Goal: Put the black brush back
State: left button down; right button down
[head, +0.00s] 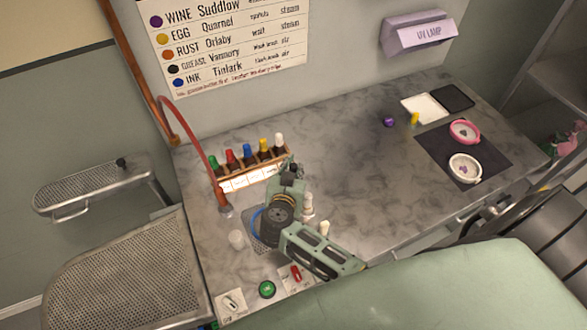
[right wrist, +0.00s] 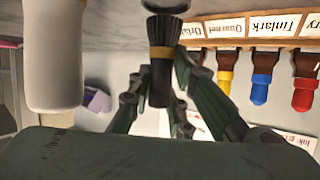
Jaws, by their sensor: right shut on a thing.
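My right gripper (head: 288,172) is over the worktop, just in front of the bottle rack. In the right wrist view, its fingers (right wrist: 158,100) are shut on the black brush (right wrist: 163,55). The brush has dark bristles, a yellow band and a black handle. Its bristles point to the top of that picture, towards the grey worktop. A dark round shape shows at the top edge beyond the bristles. In the head view the gripper mostly hides the brush. My left gripper is not in view.
A wooden rack (head: 257,177) holds several bottles with coloured caps, close behind my gripper. Pale cylinders (head: 308,201) stand right beside it. A red hose (head: 199,146) rises at the left. The worktop's middle (head: 370,175) is clear.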

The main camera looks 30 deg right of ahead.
jog(key=shift+f, duration=0.15)
jog(key=shift+f, duration=0.35)
jog(key=shift+f+p, duration=0.2)
jog(key=shift+p, duration=0.1)
dwell(0.6)
jog(key=c, duration=1.5)
grip_release()
jog(key=shift+c, duration=0.2)
jog(key=shift+o, duration=0.3)
jog(key=shift+o, duration=1.4)
